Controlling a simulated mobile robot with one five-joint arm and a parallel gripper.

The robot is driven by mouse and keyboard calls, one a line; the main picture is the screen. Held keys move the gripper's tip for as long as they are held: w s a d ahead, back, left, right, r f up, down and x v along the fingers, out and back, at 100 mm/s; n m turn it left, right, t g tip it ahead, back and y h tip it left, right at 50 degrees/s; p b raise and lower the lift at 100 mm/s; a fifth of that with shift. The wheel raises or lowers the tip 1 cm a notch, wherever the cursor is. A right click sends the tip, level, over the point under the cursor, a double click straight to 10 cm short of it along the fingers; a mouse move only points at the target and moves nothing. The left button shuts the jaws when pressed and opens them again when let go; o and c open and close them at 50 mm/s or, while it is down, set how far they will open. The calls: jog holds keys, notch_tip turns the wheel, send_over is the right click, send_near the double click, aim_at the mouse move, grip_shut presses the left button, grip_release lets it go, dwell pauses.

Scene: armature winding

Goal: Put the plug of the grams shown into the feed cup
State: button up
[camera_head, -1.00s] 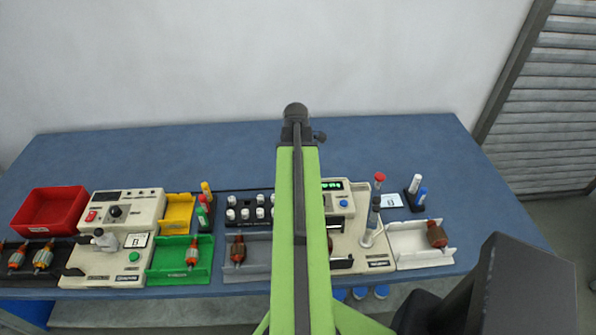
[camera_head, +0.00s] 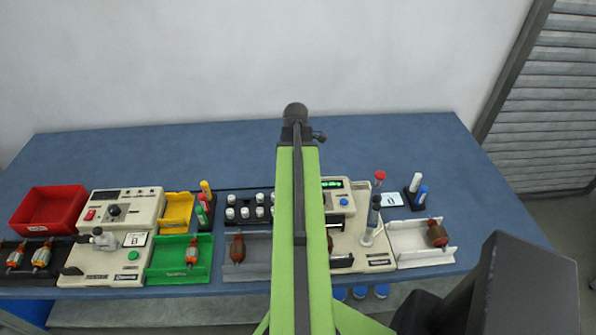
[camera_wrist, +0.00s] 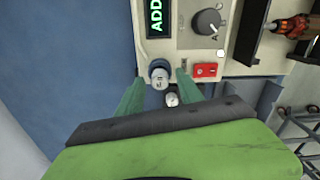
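My gripper (camera_wrist: 162,74) shows in the wrist view as two green fingers standing apart. Between their tips is a blue round cup-like part (camera_wrist: 158,65) at the edge of the beige machine, with a small pale plug (camera_wrist: 160,80) marked with a digit at it. I see gaps between this plug and the fingers. I cannot tell how deep the plug sits. Another pale round end (camera_wrist: 171,99) shows closer to my palm. The machine's green display (camera_wrist: 155,17) reads "ADD". In the head view my arm hides the gripper. Several white plugs (camera_head: 245,212) stand in a dark rack left of the arm.
Left are a grey tray, green tray (camera_head: 158,273), yellow bin, another machine and a red bin (camera_head: 20,215). The table's back is clear.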

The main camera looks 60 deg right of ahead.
dwell(0.3)
notch_tip(320, 180, up, 18)
jog(key=p, duration=1.7)
jog(key=shift+f, duration=0.25)
jog(key=shift+s+f, duration=0.1)
